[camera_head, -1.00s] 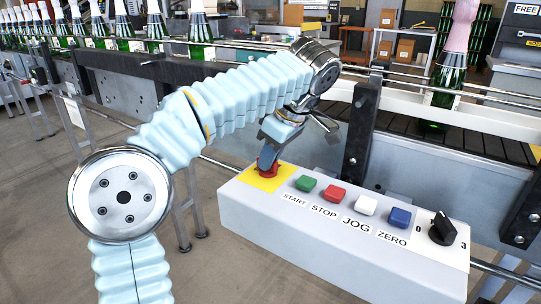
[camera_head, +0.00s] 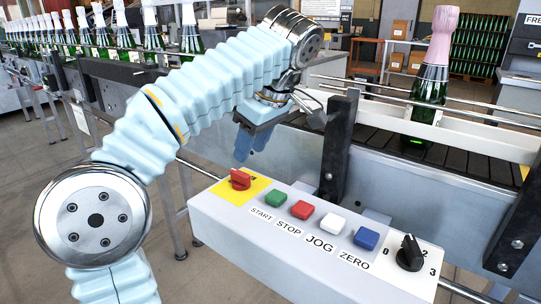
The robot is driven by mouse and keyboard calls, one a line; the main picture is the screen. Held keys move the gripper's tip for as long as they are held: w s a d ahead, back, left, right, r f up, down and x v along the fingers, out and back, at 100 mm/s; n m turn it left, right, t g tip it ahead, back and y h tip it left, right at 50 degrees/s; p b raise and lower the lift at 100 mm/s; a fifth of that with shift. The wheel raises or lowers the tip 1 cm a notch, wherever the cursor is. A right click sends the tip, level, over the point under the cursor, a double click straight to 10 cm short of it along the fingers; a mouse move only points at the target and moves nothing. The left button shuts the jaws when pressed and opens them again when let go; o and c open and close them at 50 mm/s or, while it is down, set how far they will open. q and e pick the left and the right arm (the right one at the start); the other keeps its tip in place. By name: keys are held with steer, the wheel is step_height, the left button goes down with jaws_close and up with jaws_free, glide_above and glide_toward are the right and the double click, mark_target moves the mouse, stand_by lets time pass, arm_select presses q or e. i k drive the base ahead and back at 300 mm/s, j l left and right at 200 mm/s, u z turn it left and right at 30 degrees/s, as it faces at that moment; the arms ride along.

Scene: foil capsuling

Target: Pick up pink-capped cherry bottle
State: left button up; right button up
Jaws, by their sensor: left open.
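The pink-capped bottle (camera_head: 434,75) stands upright on the conveyor (camera_head: 455,160) at the right. It has dark green glass and a tall pink foil cap. My left gripper (camera_head: 243,158) hangs just above and behind the red knob (camera_head: 240,179) on the yellow plate of the control box. It points down, is open and holds nothing that I can see. It is well to the left of the pink-capped bottle and apart from it. My right gripper is not in view.
The white control box (camera_head: 300,250) has green, red, white and blue buttons and a black dial (camera_head: 410,253). Metal rails and a dark post (camera_head: 338,145) stand between my left gripper and the bottle. White-capped bottles (camera_head: 150,30) line the far left.

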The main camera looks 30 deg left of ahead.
mark_target(431, 86)
steer(key=k, duration=1)
